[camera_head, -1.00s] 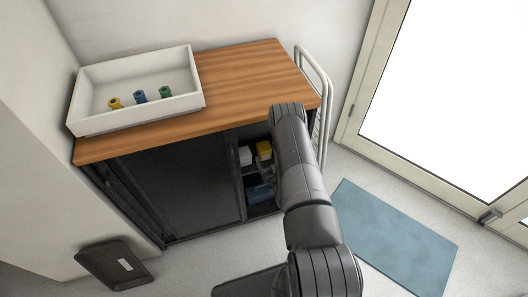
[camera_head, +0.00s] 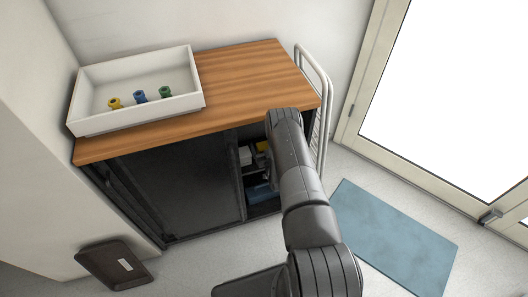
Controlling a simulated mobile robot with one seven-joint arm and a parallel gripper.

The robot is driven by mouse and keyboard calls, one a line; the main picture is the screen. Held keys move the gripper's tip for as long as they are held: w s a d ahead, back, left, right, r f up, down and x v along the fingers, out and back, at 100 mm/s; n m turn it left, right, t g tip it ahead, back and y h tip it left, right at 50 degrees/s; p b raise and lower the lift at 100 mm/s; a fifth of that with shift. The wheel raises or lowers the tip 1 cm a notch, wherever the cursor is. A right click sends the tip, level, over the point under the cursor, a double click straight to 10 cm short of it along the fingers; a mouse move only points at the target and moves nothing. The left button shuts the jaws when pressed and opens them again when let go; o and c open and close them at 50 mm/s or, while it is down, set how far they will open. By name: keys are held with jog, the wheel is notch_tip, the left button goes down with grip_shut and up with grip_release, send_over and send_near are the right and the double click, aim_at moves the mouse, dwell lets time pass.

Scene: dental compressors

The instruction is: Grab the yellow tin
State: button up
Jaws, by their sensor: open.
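The yellow tin (camera_head: 262,146) is inside the dark cabinet under the wooden top, on the upper shelf of the open right section. Only a small part of it shows. My arm comes from the lower right and reaches into this opening. My gripper (camera_head: 261,160) shows only in part, dark, at the front of the tin and open. The arm hides most of it, and I cannot tell whether its fingers are around the tin or touch it.
A white box (camera_head: 245,155) sits just left of the tin. A blue object (camera_head: 259,193) is on the shelf below. The cabinet's dark door (camera_head: 185,185) covers the left section. A white rail (camera_head: 324,95) stands at the right end. A white tray (camera_head: 140,119) is on top.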

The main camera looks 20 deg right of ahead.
jog(key=shift+w, duration=0.3)
jog(key=shift+c, duration=0.3)
jog(key=c, duration=1.2)
